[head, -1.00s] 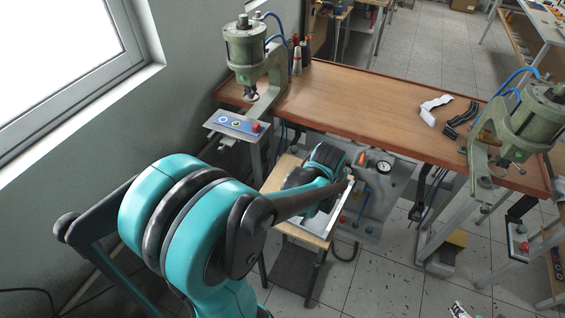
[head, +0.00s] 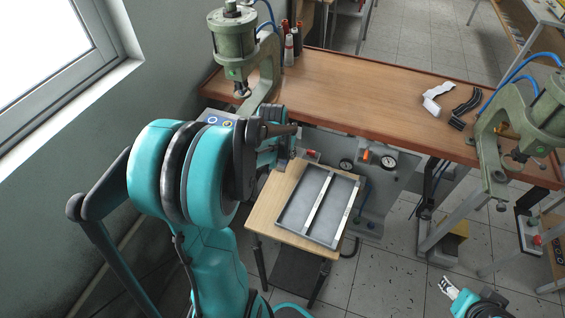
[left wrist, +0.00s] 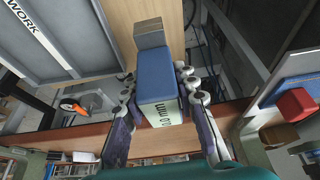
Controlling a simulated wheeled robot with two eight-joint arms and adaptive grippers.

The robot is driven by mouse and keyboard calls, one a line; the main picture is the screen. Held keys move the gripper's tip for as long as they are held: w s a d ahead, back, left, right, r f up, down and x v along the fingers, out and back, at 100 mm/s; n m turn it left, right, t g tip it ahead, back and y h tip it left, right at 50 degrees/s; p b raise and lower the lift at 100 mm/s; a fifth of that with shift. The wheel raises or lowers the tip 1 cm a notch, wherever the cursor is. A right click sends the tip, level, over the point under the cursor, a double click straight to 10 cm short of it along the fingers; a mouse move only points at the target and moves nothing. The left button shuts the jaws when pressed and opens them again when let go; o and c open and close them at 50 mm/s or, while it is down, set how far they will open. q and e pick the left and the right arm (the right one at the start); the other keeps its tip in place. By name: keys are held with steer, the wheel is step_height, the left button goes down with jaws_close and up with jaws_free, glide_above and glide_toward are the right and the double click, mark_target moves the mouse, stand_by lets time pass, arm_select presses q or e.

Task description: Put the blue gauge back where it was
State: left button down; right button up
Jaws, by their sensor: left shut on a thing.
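The blue gauge (left wrist: 156,75) is a blue block with a grey metal end (left wrist: 150,35) and a pale face with black lettering ending in "mm". My left gripper (left wrist: 160,112) is shut on it, one finger on each side. In the head view my left gripper (head: 283,152) is beside the near edge of the workbench, left of the grey tray (head: 292,212); the gauge is not clear there. The tray has pale divider strips and looks empty. My right gripper (head: 449,288) is low at the right, small, its finger opening unclear.
The tray lies on a small wooden stand (head: 262,215). The left press (head: 236,45) stands on the workbench (head: 350,85), its blue control panel (head: 222,120) partly behind my arm. Pressure dials (head: 388,160) are under the bench. The right press (head: 535,120) is at the right.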

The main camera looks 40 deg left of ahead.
mark_target(283, 160)
arm_select(q)
steer(key=shift+a+f, duration=0.4)
steer(key=shift+a, duration=0.2)
steer(key=shift+w+f+b, duration=0.1)
steer(key=shift+f+b, duration=0.85)
steer(key=shift+f, duration=1.05)
steer(key=shift+f, duration=0.1)
steer(key=c, duration=1.2)
jaws_free()
